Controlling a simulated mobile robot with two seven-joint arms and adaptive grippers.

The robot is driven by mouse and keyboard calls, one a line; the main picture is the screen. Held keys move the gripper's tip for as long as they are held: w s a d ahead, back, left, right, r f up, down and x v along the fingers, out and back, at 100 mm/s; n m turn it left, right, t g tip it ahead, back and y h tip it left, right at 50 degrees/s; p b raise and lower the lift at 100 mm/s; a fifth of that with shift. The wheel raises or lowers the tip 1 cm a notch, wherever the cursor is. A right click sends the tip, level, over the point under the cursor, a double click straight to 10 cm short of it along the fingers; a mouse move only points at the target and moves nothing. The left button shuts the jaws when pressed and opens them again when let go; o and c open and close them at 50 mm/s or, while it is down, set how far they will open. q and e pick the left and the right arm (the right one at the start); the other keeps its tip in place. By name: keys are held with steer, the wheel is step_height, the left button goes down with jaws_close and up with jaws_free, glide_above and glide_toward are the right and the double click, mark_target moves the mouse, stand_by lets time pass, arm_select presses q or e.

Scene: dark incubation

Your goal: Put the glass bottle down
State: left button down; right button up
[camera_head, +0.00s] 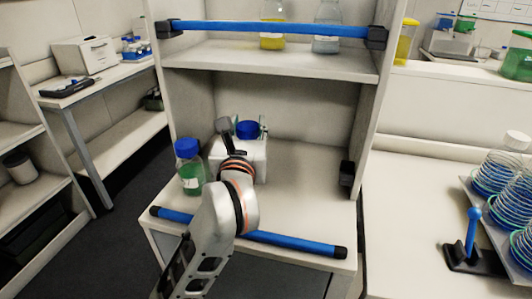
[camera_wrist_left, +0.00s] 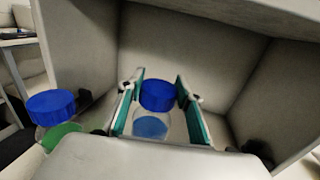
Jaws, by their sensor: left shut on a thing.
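The glass bottle (camera_wrist_left: 150,127) has a blue cap and blue liquid in the left wrist view. It stands roughly upright between the two teal-lined fingers of my left gripper (camera_wrist_left: 160,92), which is shut on it. In the head view the bottle's blue cap (camera_head: 247,130) shows above my left gripper (camera_head: 249,125), inside the lower bay of the shelf unit. The gripper's body hides the rest of the bottle there, and I cannot tell whether its base touches the shelf (camera_head: 300,205). My right gripper is not in view.
A second blue-capped bottle with green liquid (camera_head: 190,178) stands left of my gripper, near the bay's left side. A blue bar (camera_head: 290,243) runs along the shelf's front edge. An upper shelf (camera_head: 290,62) hangs over the bay. The shelf's right part is clear.

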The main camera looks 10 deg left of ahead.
arm_select(q)
steer(key=shift+w, duration=0.2)
steer(key=w+a+f, duration=0.1)
steer(key=w, duration=0.7)
steer(key=w+a+f, duration=0.1)
steer(key=w+f, duration=0.1)
steer(key=w, duration=0.7)
steer(key=shift+w+a+f, duration=0.2)
steer(key=shift+a+f, duration=0.05)
steer(key=shift+a, duration=0.15)
steer(key=shift+f, duration=0.2)
steer(key=c, duration=1.4)
jaws_free()
steer(key=shift+f, duration=0.1)
